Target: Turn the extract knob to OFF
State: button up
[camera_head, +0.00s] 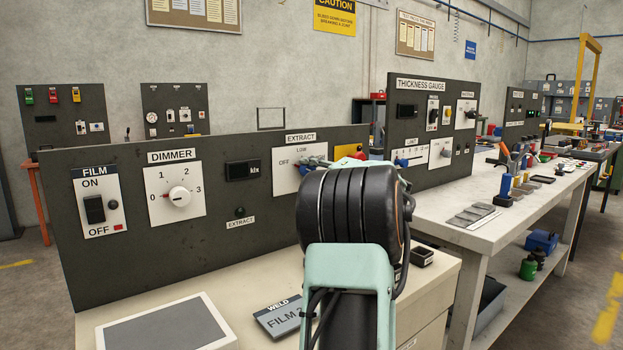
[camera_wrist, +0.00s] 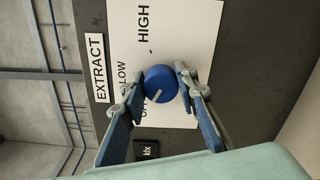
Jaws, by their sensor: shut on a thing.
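The extract knob (camera_wrist: 161,84) is a round blue dial on a white plate (camera_wrist: 185,30) marked OFF, LOW and HIGH. In the wrist view, the picture is turned so the EXTRACT label (camera_wrist: 97,67) reads sideways. My gripper (camera_wrist: 160,82) is shut on the knob, one finger on each side. The knob's white mark lies on its lower-left part, toward the OFF label, which a finger partly hides.
The same dark panel (camera_head: 130,240) carries a film switch (camera_head: 95,208), a dimmer dial (camera_head: 179,196) and a small display (camera_head: 242,170). A grey-topped box (camera_head: 165,330) and a film sign (camera_head: 283,318) lie on the bench below. A thickness gauge panel (camera_head: 420,110) stands to the right.

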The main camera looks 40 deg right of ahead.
jog(key=shift+n, duration=0.3)
jog(key=o, duration=1.2)
jog(key=shift+c, duration=0.2)
jog(key=shift+s, duration=0.1)
jog(key=s+a, duration=0.1)
jog(key=s, duration=1.1)
jog(key=shift+a, duration=0.15)
